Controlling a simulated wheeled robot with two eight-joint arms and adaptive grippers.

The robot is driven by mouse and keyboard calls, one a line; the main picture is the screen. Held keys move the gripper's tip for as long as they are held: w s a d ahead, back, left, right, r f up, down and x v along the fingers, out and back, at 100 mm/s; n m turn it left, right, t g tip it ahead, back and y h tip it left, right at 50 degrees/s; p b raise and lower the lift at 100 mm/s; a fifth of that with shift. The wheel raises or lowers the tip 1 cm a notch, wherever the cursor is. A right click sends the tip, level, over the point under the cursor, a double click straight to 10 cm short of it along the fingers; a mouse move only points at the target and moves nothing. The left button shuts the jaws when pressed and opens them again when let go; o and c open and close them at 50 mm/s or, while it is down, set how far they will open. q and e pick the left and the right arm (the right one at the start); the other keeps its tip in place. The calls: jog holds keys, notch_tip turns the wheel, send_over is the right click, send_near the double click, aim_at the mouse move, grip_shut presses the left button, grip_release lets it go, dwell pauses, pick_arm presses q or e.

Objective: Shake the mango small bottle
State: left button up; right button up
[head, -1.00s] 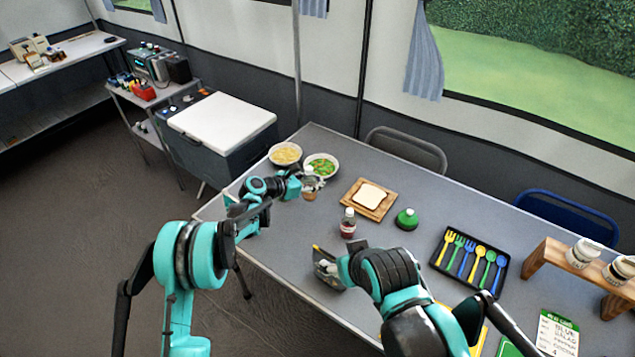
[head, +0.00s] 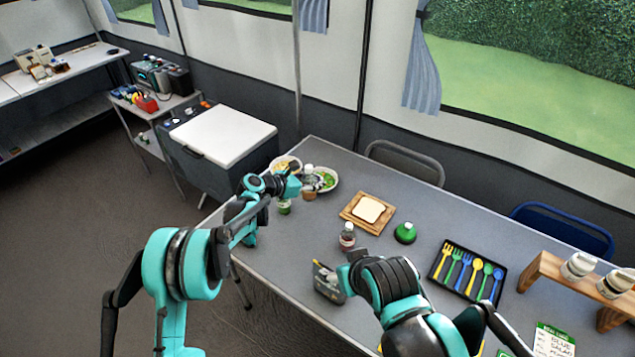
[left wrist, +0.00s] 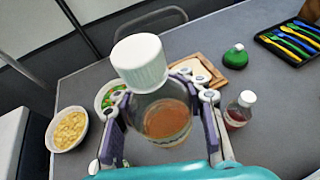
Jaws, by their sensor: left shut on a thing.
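The mango small bottle, clear with a white cap and orange-brown liquid low inside, is between the fingers of my left gripper (head: 300,187). The bottle (left wrist: 165,110) fills the middle of the left wrist view, cap toward the camera. My left gripper is shut on it; in the head view the bottle (head: 309,194) shows partly in front of the bowls, and I cannot tell its height above the table. My right gripper (head: 328,280) is over the table's near side; its finger opening is unclear.
A red-liquid bottle (head: 347,236) and a green round bottle (head: 405,233) stand near a board (head: 352,215) with bread. Bowls of yellow food (left wrist: 70,131) and green food (head: 328,179) are close to the left gripper. A cutlery tray (head: 437,272) lies to the right.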

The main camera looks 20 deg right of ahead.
pick_arm(q)
jog(key=f+b, duration=0.1)
jog(key=b, duration=0.4)
jog(key=shift+f+b, duration=0.2)
jog(key=shift+b, duration=0.1)
dwell(2.3)
dwell(0.3)
